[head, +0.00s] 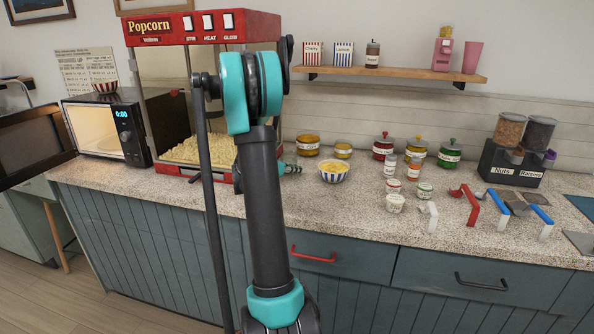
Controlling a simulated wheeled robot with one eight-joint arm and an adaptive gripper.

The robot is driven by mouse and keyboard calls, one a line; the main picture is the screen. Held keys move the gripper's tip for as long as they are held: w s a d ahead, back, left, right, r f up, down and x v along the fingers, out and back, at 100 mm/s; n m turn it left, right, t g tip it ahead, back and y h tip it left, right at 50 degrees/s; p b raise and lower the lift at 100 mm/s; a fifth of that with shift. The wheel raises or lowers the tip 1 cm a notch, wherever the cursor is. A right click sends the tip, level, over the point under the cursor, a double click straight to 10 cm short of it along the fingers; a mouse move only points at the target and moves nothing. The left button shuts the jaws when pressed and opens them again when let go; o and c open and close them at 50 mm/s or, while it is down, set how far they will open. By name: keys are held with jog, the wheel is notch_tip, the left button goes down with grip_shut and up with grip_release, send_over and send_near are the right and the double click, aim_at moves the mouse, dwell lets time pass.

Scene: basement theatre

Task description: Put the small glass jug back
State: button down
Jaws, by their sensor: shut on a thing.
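I cannot make out a small glass jug in the head view. My arm rises through the middle of the picture and covers part of the popcorn machine (200,28) and the counter. My gripper's fingertips do not show, so what they hold is hidden. A small teal and dark part shows just right of my arm above the counter; I cannot tell what it is. A small whitish container (395,203) stands near the front of the counter, too small to identify.
A microwave (133,148) stands open and lit at left, its door swung out. Jars (383,146), a striped popcorn bowl (334,172), scoops (470,205) and a nuts-and-raisins dispenser (510,165) occupy the counter (350,222). A shelf (400,75) hangs above.

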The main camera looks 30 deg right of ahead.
jog(key=c, duration=1.7)
grip_release()
jog(key=shift+f, duration=0.1)
jog(key=shift+a+r, duration=0.15)
jog(key=shift+r, duration=0.05)
jog(key=v, duration=1.1)
jog(key=shift+a+r, duration=0.1)
jog(key=shift+a, duration=0.2)
